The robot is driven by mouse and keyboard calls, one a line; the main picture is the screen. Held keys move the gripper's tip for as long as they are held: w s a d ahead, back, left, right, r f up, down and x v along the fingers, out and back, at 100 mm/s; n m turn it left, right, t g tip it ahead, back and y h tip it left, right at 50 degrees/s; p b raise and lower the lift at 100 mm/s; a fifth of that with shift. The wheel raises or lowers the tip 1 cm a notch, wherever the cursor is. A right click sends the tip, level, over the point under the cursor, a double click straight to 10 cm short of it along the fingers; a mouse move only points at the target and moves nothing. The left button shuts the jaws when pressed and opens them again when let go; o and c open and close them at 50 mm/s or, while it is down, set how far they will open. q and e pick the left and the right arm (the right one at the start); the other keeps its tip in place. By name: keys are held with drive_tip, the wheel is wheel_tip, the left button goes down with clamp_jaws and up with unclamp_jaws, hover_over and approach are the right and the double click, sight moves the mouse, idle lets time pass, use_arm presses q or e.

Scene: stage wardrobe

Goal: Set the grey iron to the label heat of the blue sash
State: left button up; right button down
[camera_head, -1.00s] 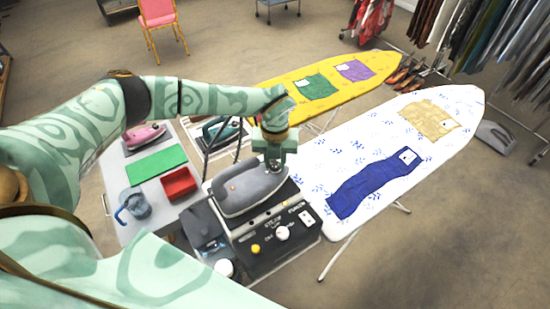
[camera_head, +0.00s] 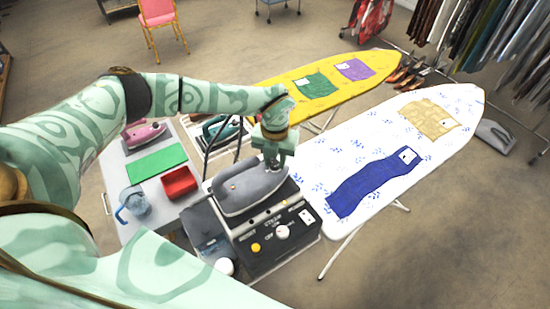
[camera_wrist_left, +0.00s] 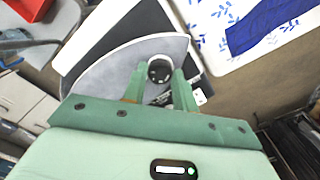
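The grey iron (camera_head: 250,190) rests on a dark station with knobs (camera_head: 275,240). In the left wrist view the iron (camera_wrist_left: 105,72) has a round black dial (camera_wrist_left: 160,70) on it. My left gripper (camera_head: 274,163) is over the rear end of the iron, pointing down. In the left wrist view its fingers (camera_wrist_left: 160,85) stand apart, one on each side of the dial; whether they touch it is unclear. The blue sash (camera_head: 370,185) lies on the white ironing board (camera_head: 345,150); its white label (camera_head: 407,156) is too small to read. My right gripper is not in view.
A side table holds a pink iron (camera_head: 143,134), a green mat (camera_head: 156,162), a red tray (camera_head: 180,182) and a blue jug (camera_head: 133,205). A teal iron (camera_head: 222,130) stands behind. A yellow board (camera_head: 330,105) bears green and purple cloths. A tan cloth (camera_head: 428,120) shares the white board.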

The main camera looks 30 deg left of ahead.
sight(275, 164)
use_arm(q)
drive_tip(key=o, duration=0.4)
drive_tip(key=shift+c, duration=0.2)
wheel_tip(275, 164, up, 16)
drive_tip(key=b, duration=0.2)
drive_tip(key=shift+r, duration=0.2)
